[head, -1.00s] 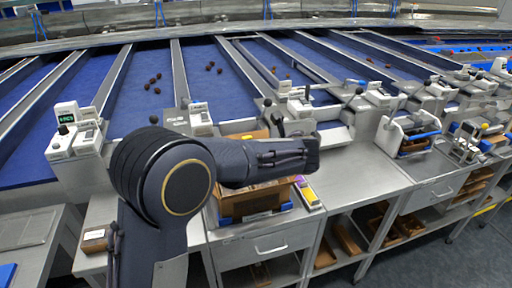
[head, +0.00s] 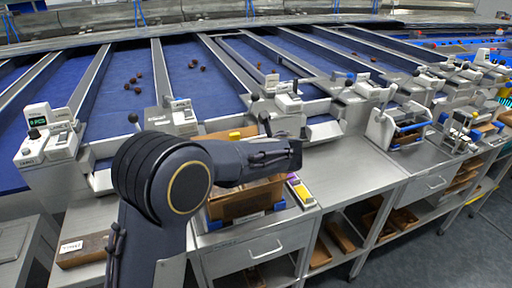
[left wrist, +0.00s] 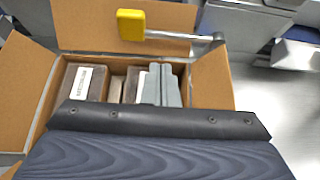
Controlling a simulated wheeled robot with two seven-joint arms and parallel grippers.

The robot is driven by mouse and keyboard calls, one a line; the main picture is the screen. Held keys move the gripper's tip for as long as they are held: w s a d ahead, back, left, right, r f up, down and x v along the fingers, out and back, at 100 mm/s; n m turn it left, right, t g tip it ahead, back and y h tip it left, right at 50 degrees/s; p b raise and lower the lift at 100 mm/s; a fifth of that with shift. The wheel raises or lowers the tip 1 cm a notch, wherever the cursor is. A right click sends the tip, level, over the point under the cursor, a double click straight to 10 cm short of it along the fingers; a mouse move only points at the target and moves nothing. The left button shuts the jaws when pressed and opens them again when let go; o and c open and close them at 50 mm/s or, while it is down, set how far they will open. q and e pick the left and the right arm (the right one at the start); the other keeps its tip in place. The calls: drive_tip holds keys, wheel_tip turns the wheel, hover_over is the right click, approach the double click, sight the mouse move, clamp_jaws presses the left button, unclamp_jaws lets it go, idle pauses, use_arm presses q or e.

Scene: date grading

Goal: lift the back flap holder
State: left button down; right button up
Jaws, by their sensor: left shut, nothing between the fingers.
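The back flap holder is a yellow pad (left wrist: 131,25) on a thin metal rod that runs right to a dark pivot in the left wrist view. Its yellow pad also shows in the head view (head: 235,134), just above my arm. It lies in front of the raised back flap (left wrist: 90,22) of an open cardboard box (left wrist: 215,93). My left gripper (left wrist: 160,80) is shut and empty, its grey fingers over the box contents, below and right of the pad and apart from it. In the head view my arm hides the fingers and part of the box (head: 240,208). My right gripper is in neither view.
Dark labelled packs (left wrist: 85,82) stand in the box. A control unit with a green display (head: 40,130) is at left, and a brown labelled box (head: 85,250) sits on the bench. A small yellow and purple item (head: 301,192) lies right of the box.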

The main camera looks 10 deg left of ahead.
use_arm(q)
drive_tip(key=p+x, duration=0.1)
drive_tip(key=x, duration=0.6)
drive_tip(key=shift+w+a+f, duration=0.2)
drive_tip(key=shift+w, duration=0.05)
drive_tip(key=shift+r, duration=0.1)
